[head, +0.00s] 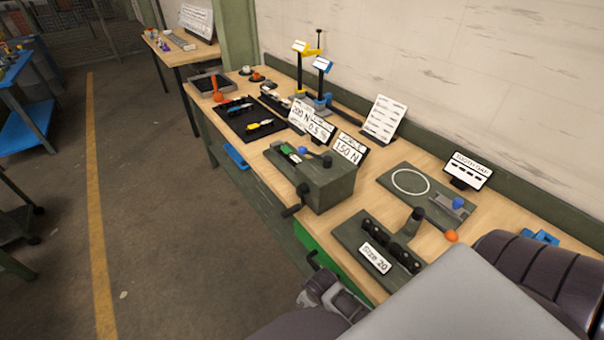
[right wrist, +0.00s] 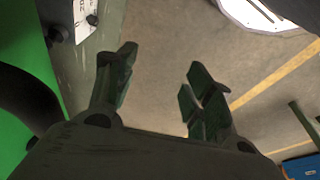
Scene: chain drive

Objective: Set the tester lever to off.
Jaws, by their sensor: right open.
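My right gripper (right wrist: 160,88) is open and empty in the right wrist view, over the floor beside the bench. A grey wrist part shows at the bottom of the head view, below the tester; its fingers are not clear. My left gripper is not seen.
Cards reading 200 N, 0.5 % and 150 N (head: 349,149) stand behind the tester. A Size 20 fixture (head: 345,237) and a tooth gap gauge plate (head: 400,178) sit nearer. A bright green panel (right wrist: 22,75) is close to the gripper's left. Open floor (right wrist: 180,40) lies ahead.

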